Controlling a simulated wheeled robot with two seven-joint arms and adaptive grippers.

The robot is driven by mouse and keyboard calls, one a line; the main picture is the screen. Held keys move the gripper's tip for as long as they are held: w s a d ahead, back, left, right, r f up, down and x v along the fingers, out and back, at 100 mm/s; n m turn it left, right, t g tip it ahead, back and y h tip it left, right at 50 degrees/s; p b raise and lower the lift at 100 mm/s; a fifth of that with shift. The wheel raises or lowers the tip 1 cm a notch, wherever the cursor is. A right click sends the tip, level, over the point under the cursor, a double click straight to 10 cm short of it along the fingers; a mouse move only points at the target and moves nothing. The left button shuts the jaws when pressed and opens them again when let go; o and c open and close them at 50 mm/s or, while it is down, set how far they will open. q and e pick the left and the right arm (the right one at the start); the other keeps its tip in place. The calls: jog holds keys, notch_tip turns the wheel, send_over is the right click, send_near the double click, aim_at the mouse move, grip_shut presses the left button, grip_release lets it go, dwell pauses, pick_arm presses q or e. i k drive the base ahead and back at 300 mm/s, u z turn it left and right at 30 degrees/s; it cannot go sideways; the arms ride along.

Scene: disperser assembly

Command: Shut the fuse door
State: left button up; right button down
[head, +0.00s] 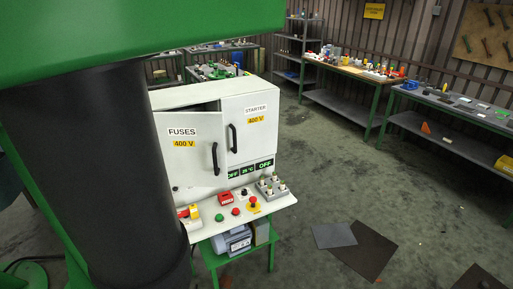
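The fuse door (184,155) is a light grey panel labelled "FUSES 400 V" on the left of the control cabinet (186,94). It stands ajar, with a dark gap above its top edge. Its black upright handle (215,158) is near its right edge. The starter door (251,128) beside it, labelled "STARTER 400 V", looks closed and has its own black handle (233,138). Neither of my grippers is in view. The left edge of the fuse door is close to a large dark cylinder.
The dark cylinder (95,180) and a green beam (130,35) block the left and top. A sloped control panel (228,213) with buttons and switches juts out below the doors. Floor mats (362,250) lie right of the cabinet. Workbenches (345,80) line the back; open floor lies between.

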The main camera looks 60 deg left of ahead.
aim_at(193, 143)
jog(key=i, duration=1.5)
jog(key=u, duration=3.35)
jog(key=i, duration=1)
jog(key=u, duration=0.05)
